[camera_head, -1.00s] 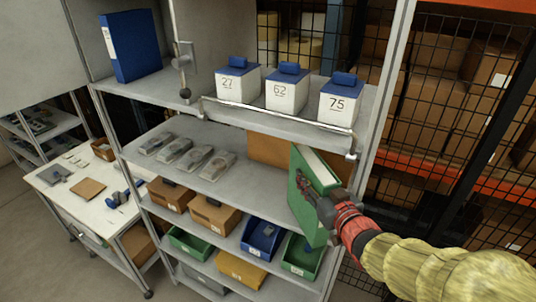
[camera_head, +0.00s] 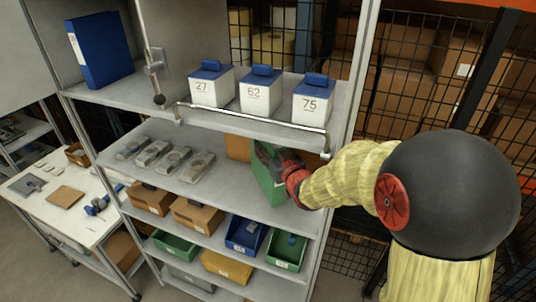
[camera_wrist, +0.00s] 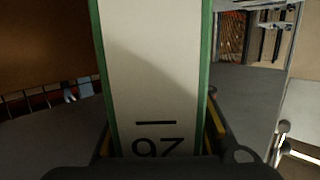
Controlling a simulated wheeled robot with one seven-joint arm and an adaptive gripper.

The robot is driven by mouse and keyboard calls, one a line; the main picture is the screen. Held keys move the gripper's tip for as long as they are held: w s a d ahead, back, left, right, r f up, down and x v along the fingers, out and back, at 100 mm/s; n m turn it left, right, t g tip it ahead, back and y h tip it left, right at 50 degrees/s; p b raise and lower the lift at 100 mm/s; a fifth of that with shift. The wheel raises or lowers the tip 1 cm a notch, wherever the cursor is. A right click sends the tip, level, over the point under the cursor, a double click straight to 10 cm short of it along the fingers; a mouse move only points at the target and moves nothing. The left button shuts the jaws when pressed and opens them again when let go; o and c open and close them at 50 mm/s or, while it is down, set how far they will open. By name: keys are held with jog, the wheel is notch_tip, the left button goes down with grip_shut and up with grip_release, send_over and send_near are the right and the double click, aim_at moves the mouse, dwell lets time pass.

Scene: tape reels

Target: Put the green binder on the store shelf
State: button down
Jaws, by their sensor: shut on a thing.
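The green binder (camera_head: 266,186) is upright inside the middle level of the grey shelf unit, at its right end, below the front rail. My gripper (camera_head: 279,166) is shut on it and hides part of it. In the wrist view the binder's pale spine (camera_wrist: 150,60) with dark markings stands between my fingers (camera_wrist: 160,135), green covers at both sides. The middle shelf (camera_head: 226,198) has a bare stretch left of the binder. I cannot tell whether the binder's bottom touches the shelf.
Several grey items (camera_head: 172,160) lie left on the middle shelf. A brown panel or box (camera_head: 238,148) is behind the binder. A metal rail (camera_head: 252,120) fronts the upper shelf, which holds three white boxes (camera_head: 260,98) and a blue binder (camera_head: 100,50). Bins fill the lower levels.

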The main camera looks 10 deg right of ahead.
notch_tip(320, 180, down, 3)
jog(key=shift+f+p, duration=0.1)
jog(key=shift+p, duration=0.2)
jog(key=shift+f+b, duration=0.2)
jog(key=shift+b, duration=0.1)
jog(key=c, duration=1.3)
grip_release()
jog(key=shift+o, duration=0.4)
jog(key=shift+r, duration=0.1)
jog(key=b+v, duration=0.2)
jog(key=v, duration=1)
